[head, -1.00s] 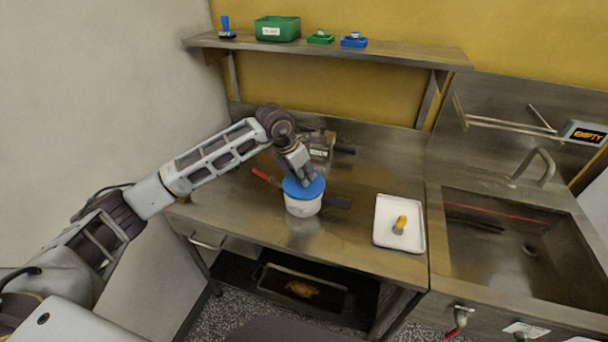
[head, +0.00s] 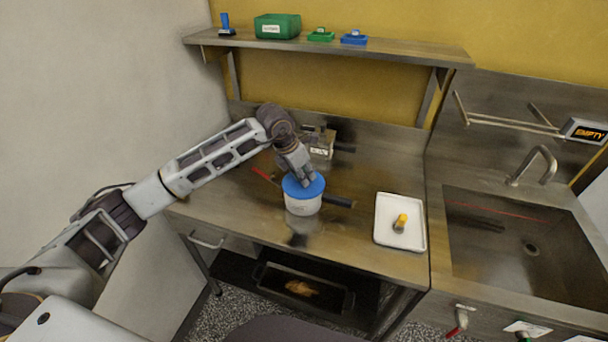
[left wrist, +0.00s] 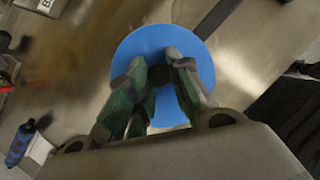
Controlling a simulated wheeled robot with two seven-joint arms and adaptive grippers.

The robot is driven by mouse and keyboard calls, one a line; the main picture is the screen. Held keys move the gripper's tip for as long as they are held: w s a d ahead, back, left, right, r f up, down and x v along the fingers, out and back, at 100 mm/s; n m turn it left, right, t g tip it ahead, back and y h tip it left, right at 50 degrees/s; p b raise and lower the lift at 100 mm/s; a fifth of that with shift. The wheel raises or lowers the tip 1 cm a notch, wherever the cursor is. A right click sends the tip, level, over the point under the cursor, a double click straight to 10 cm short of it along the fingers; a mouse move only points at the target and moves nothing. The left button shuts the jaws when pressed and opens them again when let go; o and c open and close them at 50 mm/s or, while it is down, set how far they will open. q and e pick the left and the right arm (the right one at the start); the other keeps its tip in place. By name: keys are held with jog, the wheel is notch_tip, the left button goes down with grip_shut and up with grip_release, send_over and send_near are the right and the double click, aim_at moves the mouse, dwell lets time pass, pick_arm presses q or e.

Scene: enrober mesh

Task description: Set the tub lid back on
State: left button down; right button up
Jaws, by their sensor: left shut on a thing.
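The blue round tub lid (head: 302,190) sits on top of the white tub (head: 303,206), which stands upright on the steel counter. In the left wrist view the lid (left wrist: 200,60) fills the middle, with a dark round spot between my fingers. My left gripper (head: 305,181) is above the lid and shut on it, seemingly by a small knob at its centre that the fingers mostly hide. Whether the lid is fully seated on the rim cannot be told. My right gripper is not in view.
A white tray (head: 413,243) with a yellow-topped object (head: 401,222) lies to the right, before the sink (head: 500,240). A dark-handled tool lies behind the tub, and a metal device (head: 322,143) stands at the back. The front counter is clear.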

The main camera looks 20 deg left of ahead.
pick_arm(q)
jog(key=shift+f, duration=0.15)
jog(key=c, duration=1.2)
grip_release()
jog(key=shift+r, duration=0.75)
jog(key=shift+r+p, duration=1.35)
jog(key=shift+r, duration=1.45)
